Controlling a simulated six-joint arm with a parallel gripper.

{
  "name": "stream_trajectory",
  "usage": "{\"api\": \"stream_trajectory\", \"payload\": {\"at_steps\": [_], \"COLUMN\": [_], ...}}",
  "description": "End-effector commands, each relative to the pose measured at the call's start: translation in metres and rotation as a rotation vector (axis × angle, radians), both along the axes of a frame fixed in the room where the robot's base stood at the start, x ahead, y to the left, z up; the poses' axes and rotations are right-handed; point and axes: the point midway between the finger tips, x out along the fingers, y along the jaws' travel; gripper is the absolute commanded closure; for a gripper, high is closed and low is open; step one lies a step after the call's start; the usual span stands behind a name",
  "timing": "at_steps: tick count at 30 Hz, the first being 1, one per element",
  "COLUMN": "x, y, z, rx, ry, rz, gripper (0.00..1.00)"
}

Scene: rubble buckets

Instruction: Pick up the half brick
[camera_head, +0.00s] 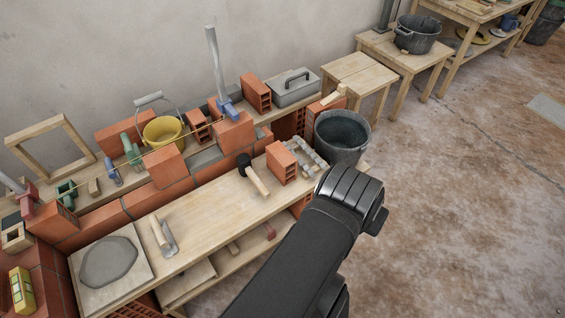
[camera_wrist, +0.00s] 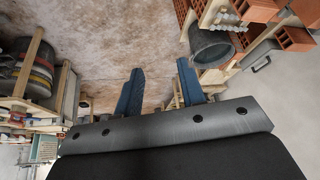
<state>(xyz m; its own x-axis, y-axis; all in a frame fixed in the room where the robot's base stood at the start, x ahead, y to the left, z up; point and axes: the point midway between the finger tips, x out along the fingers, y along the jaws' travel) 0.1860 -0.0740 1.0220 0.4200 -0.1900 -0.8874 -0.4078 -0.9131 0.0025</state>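Several orange bricks are in the head view, and I cannot tell for certain which is the half brick. A short orange brick with holes (camera_head: 281,164) stands on the workbench, right of a black-headed mallet (camera_head: 253,175). Two plain orange blocks, one on the left (camera_head: 167,166) and one on the right (camera_head: 234,131), sit on the low wall behind the bench. In the wrist view my gripper (camera_wrist: 160,88) is open, with two blue fingers apart and nothing between them. In the head view its fingers are hidden behind my dark wrist, which is right of the bench.
A dark bucket (camera_head: 341,138) stands at the bench's right end; it also shows in the wrist view (camera_wrist: 211,50). Small grey stones (camera_head: 307,157) lie beside the holed brick. A trowel (camera_head: 164,238) lies on the bench. The floor (camera_head: 460,200) at right is mostly open.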

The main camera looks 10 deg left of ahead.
Motion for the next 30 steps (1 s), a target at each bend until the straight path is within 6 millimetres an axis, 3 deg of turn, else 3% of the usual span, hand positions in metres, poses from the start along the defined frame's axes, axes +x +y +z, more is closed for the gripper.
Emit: {"api": "stream_trajectory", "payload": {"at_steps": [9,16,25,28,30], "x": [0.000,0.000,0.002,0.014,0.031], "y": [0.000,0.000,-0.002,-0.013,-0.028], "z": [0.000,0.000,0.003,0.020,0.042], "rx": [0.000,0.000,-0.007,-0.053,-0.113], "ry": [0.000,0.000,-0.001,-0.004,-0.007], "rz": [0.000,0.000,0.003,0.027,0.056], "gripper": [0.64,0.20,0.20,0.20,0.20]}}
